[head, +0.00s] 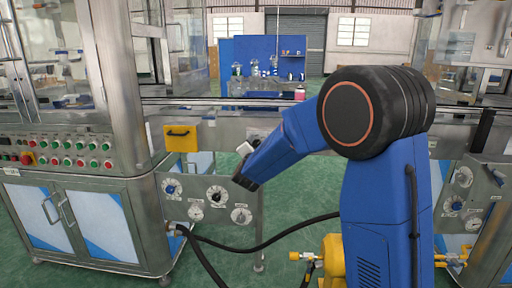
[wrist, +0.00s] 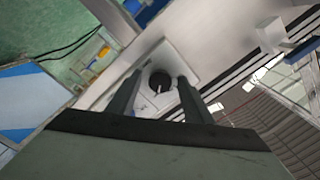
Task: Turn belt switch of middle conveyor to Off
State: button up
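In the wrist view a round black knob (wrist: 160,82) with a small white pointer sits on a square white plate (wrist: 178,53). The pointer is toward the lower part of the knob in the picture. My gripper (wrist: 157,88) is open, with one dark finger on each side of the knob and visible gaps between. I cannot tell how deep the fingertips are relative to the knob. In the head view my blue arm reaches toward the middle conveyor (head: 225,128). My fingers and the knob are not clearly visible there, and the switch labels cannot be read.
A panel of round dials (head: 217,195) hangs below the conveyor, close to my wrist. A machine cabinet (head: 70,215) with several coloured buttons stands at the left. A yellow box (head: 181,138) is on the conveyor side. A pink-capped can (head: 300,93) stands on the belt. Dark hoses cross the green floor.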

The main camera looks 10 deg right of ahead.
jog(key=c, duration=1)
jog(key=shift+n, duration=0.4)
jog(key=n, duration=0.4)
jog(key=shift+n, duration=0.3)
jog(key=n, duration=0.4)
jog(key=shift+n, duration=0.3)
jog(key=n, duration=0.5)
jog(key=shift+n, duration=2.4)
